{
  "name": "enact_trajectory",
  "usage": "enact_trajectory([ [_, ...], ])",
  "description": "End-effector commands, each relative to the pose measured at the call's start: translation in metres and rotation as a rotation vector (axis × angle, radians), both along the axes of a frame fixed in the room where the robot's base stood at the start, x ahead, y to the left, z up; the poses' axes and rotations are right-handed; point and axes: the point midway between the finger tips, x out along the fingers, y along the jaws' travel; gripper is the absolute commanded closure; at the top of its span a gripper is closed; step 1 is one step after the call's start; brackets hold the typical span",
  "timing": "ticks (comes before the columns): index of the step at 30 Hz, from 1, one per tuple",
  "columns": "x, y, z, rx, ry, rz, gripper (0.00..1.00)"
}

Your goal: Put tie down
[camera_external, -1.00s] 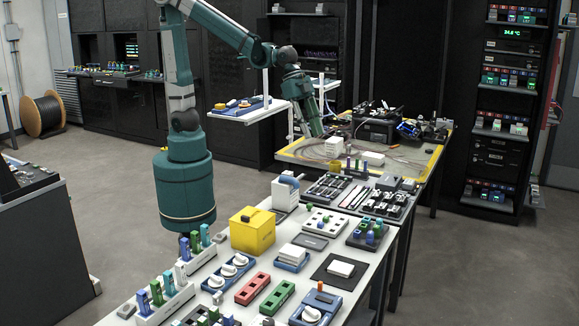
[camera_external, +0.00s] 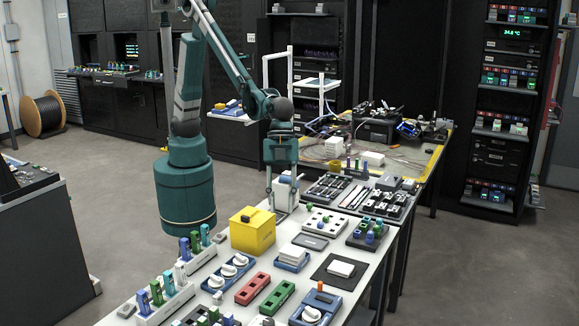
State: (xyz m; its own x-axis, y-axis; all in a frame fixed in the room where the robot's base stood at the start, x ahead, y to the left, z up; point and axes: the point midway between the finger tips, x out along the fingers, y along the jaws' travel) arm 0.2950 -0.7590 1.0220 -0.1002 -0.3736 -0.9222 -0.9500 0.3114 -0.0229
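My gripper (camera_external: 281,203) points down at the back left edge of the near white table (camera_external: 345,205). Its fingers show on either side of a white stand (camera_external: 284,196) with a blue part on top. At this size I cannot tell whether the fingers touch the stand, or whether they are open or shut on something. I cannot make out a tie in the view. The gripper partly hides the stand.
A yellow box (camera_external: 252,231) stands in front of the gripper. The yellow-edged bench (camera_external: 420,165) with loose cables is behind.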

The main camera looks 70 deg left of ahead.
Motion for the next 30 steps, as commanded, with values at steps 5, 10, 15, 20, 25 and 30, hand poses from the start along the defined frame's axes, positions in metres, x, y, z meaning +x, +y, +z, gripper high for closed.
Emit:
enact_trajectory([
  [5,-0.061,-0.045,-0.035,0.005,0.005,-0.139,0.73],
  [10,-0.122,-0.080,-0.069,0.011,0.009,-0.269,0.73],
  [15,-0.177,-0.104,-0.099,0.014,0.015,-0.381,0.73],
  [20,-0.210,-0.117,-0.116,0.015,0.017,-0.444,0.73],
  [25,-0.222,-0.120,-0.122,0.015,0.017,-0.470,0.73],
  [30,-0.223,-0.120,-0.122,0.015,0.018,-0.471,0.73],
])
